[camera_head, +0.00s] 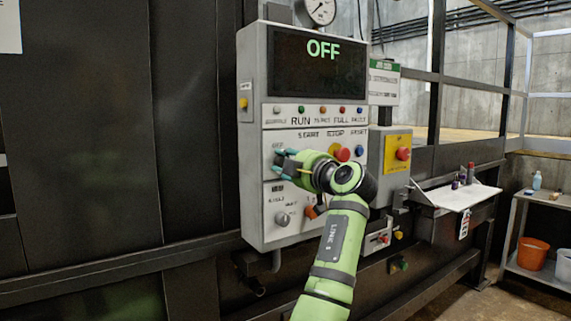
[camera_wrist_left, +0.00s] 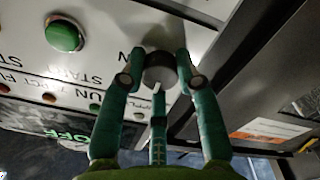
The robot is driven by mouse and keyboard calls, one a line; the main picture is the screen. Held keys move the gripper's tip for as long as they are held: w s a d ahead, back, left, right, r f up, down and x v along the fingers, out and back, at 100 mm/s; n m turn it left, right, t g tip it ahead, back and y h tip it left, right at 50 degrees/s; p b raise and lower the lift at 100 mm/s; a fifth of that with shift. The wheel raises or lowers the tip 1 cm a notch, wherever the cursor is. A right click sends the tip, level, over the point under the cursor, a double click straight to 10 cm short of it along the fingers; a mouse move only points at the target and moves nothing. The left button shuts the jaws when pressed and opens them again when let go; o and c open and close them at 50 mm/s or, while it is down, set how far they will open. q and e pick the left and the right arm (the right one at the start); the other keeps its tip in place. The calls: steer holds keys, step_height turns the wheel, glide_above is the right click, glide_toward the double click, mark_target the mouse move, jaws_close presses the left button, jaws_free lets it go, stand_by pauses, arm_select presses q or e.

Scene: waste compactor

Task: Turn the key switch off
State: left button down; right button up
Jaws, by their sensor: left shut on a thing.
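The control panel (camera_head: 256,190) is a light grey box with a dark display (camera_head: 322,62) reading OFF in green. My left gripper (camera_head: 284,162) is at the panel's left side, in the row below the indicator lamps. In the left wrist view, its green fingers (camera_wrist_left: 160,80) are shut on the dark round key switch (camera_wrist_left: 160,66), one fingertip on each side. A small pale piece sticks out from the switch between them. In the head view the gripper hides most of the switch. My right gripper is not in view.
A green start button (camera_wrist_left: 64,35) sits beside the switch. A grey knob (camera_head: 282,219) is below. A yellow emergency-stop box (camera_head: 396,166) and a white shelf (camera_head: 462,196) stand at right.

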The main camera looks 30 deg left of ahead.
arm_select(q)
steer(key=shift+f, duration=0.15)
steer(key=c, duration=0.9)
jaws_free()
steer(key=shift+w, duration=0.1)
steer(key=v, duration=1.2)
